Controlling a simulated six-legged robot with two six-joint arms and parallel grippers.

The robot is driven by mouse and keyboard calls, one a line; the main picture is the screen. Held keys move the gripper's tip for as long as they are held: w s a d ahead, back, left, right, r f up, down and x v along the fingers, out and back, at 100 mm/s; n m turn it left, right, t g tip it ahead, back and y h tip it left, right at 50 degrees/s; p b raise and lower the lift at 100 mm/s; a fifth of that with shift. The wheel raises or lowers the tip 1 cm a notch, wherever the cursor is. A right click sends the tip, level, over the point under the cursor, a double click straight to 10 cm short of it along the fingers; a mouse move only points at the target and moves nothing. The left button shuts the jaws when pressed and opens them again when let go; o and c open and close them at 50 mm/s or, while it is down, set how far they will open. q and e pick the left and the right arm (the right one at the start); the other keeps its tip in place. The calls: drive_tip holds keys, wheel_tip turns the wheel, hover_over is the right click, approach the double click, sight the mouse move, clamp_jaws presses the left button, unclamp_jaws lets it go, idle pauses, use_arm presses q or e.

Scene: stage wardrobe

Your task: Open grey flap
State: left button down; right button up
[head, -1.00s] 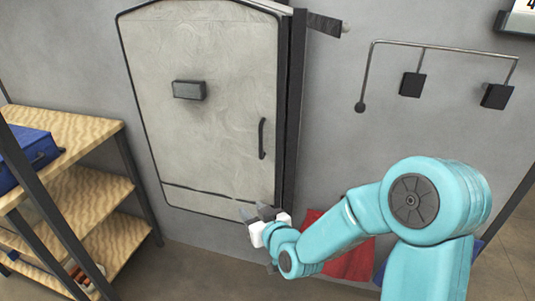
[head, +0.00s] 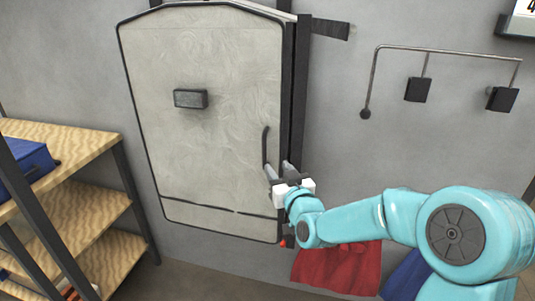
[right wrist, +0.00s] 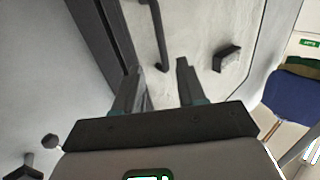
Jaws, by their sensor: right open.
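The grey flap (head: 215,140) is a large pale panel with a dark rim on the wall, and it looks closed. A dark block (head: 190,98) sits on its face. A dark bar handle (head: 265,146) stands upright near its right edge. My right gripper (head: 281,172) is open at the lower end of the handle. In the right wrist view the handle (right wrist: 160,38) runs down towards the space between the fingertips (right wrist: 160,66); I cannot tell whether they touch it. The flap (right wrist: 195,25) also fills much of that view. My left gripper is not in view.
A wooden shelf unit (head: 75,145) with a blue case (head: 25,165) stands at the left. A wall rail (head: 440,49) with dark blocks is at the upper right. Red cloth (head: 335,268) and blue cloth (head: 405,275) hang below my right arm.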

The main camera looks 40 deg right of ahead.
sight(265, 152)
drive_tip(key=p+x, duration=0.1)
drive_tip(key=x, duration=0.7)
drive_tip(key=shift+w, duration=0.3)
drive_tip(key=shift+a, duration=0.1)
clamp_jaws()
